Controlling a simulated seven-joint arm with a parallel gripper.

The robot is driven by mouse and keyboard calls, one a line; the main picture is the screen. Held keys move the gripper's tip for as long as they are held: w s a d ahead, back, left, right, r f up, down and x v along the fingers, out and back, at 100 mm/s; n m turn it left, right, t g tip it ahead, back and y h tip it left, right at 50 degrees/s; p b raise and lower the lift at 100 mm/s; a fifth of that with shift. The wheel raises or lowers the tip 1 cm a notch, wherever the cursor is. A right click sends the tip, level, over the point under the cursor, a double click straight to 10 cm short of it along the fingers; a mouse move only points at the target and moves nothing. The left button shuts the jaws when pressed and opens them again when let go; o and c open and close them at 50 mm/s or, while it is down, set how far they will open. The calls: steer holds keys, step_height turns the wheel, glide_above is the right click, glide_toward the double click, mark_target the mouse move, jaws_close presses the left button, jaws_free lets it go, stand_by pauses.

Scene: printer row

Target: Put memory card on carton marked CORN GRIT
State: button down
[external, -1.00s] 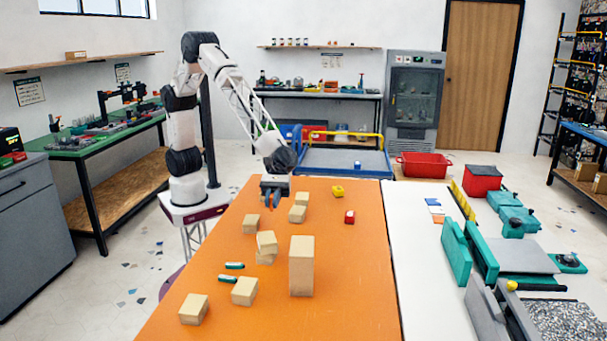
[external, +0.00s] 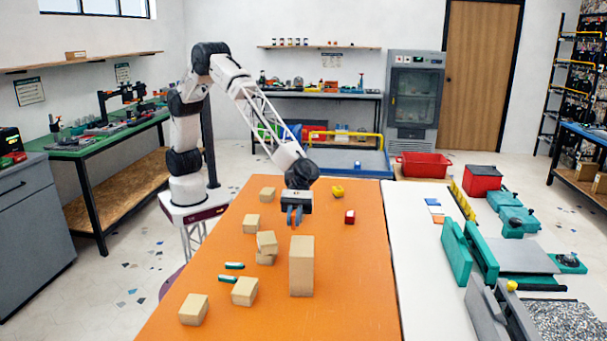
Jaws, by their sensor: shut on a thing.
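My gripper (external: 294,217), with blue fingers, is over the orange table (external: 215,300), behind the tall tan carton (external: 301,266). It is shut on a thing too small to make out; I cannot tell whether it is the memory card. Other tan cartons are one at the back (external: 267,194), one nearer (external: 251,222), a tilted one (external: 267,240) on another (external: 265,258), and two at the front left (external: 244,291) (external: 194,309). No lettering is readable, so I cannot tell which is marked CORN GRIT. The gripper hides the table behind it.
Two green-and-white cylinders (external: 234,266) (external: 228,279) lie left of the tall carton. A yellow item (external: 338,191) and a red block (external: 350,217) are at the back right. The table's right front is clear. A white table (external: 420,270) adjoins it.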

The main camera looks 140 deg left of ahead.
mark_target(302, 246)
steer(key=shift+w+f, duration=0.2)
steer(key=shift+w, duration=1.8)
steer(key=shift+f, duration=1.75)
steer(key=shift+f, duration=0.1)
steer(key=c, duration=1.1)
jaws_free()
steer(key=shift+s+a+r, duration=0.25)
steer(key=shift+a+r, duration=0.05)
steer(key=v, duration=1.1)
steer(key=shift+s, duration=0.1)
